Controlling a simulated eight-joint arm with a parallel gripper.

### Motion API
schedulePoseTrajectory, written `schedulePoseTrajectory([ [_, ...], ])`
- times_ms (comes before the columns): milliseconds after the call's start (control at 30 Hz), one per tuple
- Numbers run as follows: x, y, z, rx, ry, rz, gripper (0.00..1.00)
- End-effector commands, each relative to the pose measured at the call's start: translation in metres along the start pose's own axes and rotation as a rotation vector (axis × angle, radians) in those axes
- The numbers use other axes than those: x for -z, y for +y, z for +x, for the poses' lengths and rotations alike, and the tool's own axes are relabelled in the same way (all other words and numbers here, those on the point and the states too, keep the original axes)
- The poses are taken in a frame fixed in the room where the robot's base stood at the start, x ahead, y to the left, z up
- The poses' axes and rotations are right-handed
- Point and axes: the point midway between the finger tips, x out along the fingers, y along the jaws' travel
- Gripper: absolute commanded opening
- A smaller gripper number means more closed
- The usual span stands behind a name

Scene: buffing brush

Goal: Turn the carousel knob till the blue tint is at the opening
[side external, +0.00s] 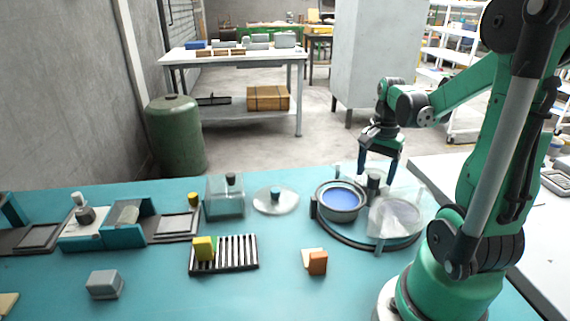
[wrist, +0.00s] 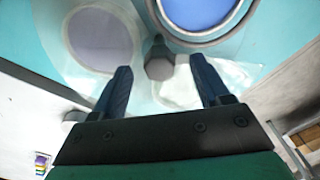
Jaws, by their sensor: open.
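The carousel (side external: 375,243) stands on the teal table at right, with a dark curved rim. A round blue tint (side external: 341,198) in a grey ring is at its left side; it also shows at the top of the wrist view (wrist: 198,10). A pale lilac disc (side external: 396,217) lies under clear plastic at its right front; it shows at upper left in the wrist view (wrist: 100,38). The grey knob (side external: 373,183) is between them. My gripper (side external: 376,174) is open above the knob, its fingers on either side. In the wrist view the knob (wrist: 159,60) is between the fingertips, with gaps visible.
An orange block (side external: 317,263) and a black slotted rack (side external: 224,254) with a yellow block stand to the left. A clear box (side external: 225,197) and a clear round lid (side external: 275,200) are farther back. A grey block (side external: 104,284) lies at front left. The table's front middle is mostly free.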

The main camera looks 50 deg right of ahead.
Motion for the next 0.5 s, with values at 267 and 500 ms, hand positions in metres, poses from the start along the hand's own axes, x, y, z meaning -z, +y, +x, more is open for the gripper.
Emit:
schedulePoseTrajectory([
  [267,0.000,0.000,-0.032,0.000,0.000,0.000,0.69],
  [500,-0.001,0.000,-0.039,0.000,0.000,0.000,0.69],
])
